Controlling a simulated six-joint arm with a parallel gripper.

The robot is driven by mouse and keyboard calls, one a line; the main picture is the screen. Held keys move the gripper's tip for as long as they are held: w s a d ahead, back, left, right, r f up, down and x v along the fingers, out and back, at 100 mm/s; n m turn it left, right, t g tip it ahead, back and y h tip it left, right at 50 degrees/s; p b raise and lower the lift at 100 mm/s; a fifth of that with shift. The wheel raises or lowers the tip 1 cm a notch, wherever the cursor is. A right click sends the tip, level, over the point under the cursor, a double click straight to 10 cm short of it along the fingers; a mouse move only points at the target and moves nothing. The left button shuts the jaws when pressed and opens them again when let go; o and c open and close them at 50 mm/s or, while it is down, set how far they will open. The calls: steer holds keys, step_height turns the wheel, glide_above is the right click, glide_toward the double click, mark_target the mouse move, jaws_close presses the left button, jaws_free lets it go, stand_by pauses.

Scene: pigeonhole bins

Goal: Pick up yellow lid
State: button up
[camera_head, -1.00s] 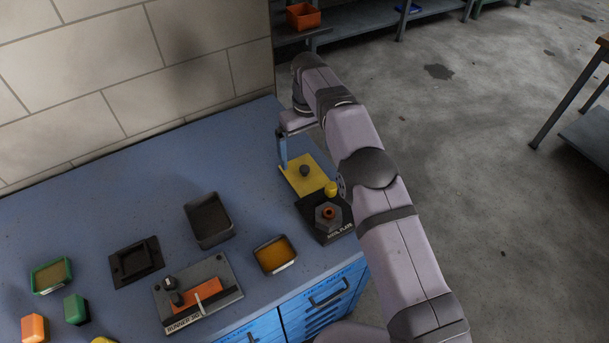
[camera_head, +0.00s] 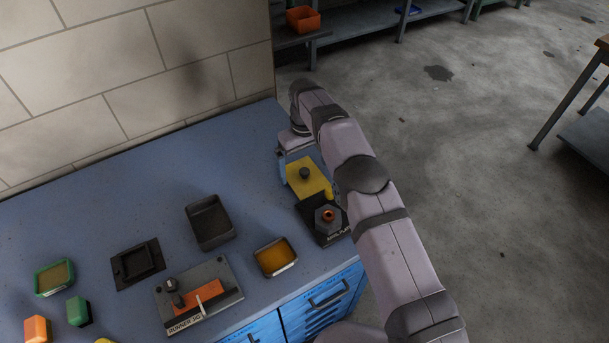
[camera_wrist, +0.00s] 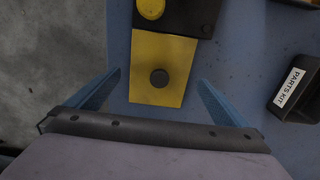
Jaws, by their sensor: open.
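My gripper (camera_wrist: 160,92) is open and empty, one finger to each side of the lid. In the head view my gripper (camera_head: 284,166) is at the lid's left side, and my arm hides part of it.
The dark fixture plate (camera_head: 312,222) with a hex piece adjoins the lid. A yellow round piece (camera_wrist: 151,8) shows on it in the wrist view. An amber tray (camera_head: 276,257), a dark bin (camera_head: 209,222) and a runner jig (camera_head: 199,296) stand further left. The bench behind is clear.

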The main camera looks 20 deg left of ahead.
steer(key=shift+f, duration=1.3)
steer(key=c, duration=1.3)
steer(key=shift+o, duration=0.2)
steer(key=shift+r, duration=0.1)
